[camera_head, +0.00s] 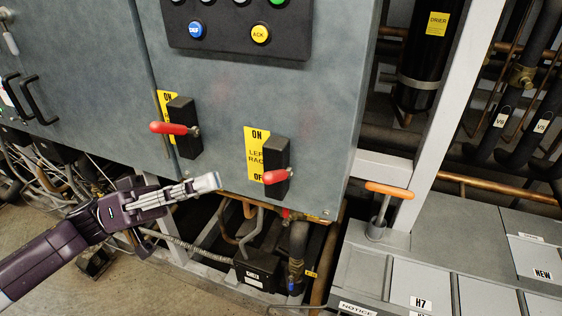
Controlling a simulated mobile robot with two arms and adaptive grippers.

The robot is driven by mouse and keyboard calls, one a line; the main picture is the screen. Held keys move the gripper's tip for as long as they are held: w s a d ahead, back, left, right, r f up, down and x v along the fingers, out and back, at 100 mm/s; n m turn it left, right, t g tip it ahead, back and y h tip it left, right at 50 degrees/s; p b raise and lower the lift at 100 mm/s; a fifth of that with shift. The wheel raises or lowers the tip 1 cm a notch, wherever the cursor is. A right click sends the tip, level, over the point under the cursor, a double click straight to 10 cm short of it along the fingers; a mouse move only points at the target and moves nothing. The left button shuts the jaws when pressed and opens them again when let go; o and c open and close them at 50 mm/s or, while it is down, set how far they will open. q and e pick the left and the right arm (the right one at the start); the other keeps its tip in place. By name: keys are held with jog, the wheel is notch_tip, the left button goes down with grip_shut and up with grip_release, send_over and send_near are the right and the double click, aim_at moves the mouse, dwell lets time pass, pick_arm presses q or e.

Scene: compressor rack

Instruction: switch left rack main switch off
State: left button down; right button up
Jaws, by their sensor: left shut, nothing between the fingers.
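The left rack main switch (276,160) is on the grey cabinet front, beside a yellow label (255,142) reading "ON" at the top and "OFF" at the bottom. It has a black body and a red handle (274,177); the handle's tip is near the "OFF" end of the label. My left gripper (214,183) comes in from the left. Its fingers are shut and empty, pointing right, and in the picture they end left of the handle and apart from it. My right gripper is not in view.
A second black switch with a red handle (172,128) sits left of the main switch. A button panel (236,32) is above. Pipes and a black box (258,270) lie below the cabinet. An orange-handled valve (389,190) stands at right, beside a white frame post (448,110).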

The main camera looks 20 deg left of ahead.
pick_arm(q)
jog(key=p+x, duration=0.4)
jog(key=x, duration=0.5)
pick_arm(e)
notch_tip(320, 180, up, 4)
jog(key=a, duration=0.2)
pick_arm(q)
notch_tip(320, 180, down, 8)
jog(key=s+m+g+h+b, duration=0.1)
jog(key=m+g+b, duration=1)
jog(key=m+b, duration=0.5)
jog(key=shift+m+h, duration=0.3)
jog(key=shift+m, duration=0.2)
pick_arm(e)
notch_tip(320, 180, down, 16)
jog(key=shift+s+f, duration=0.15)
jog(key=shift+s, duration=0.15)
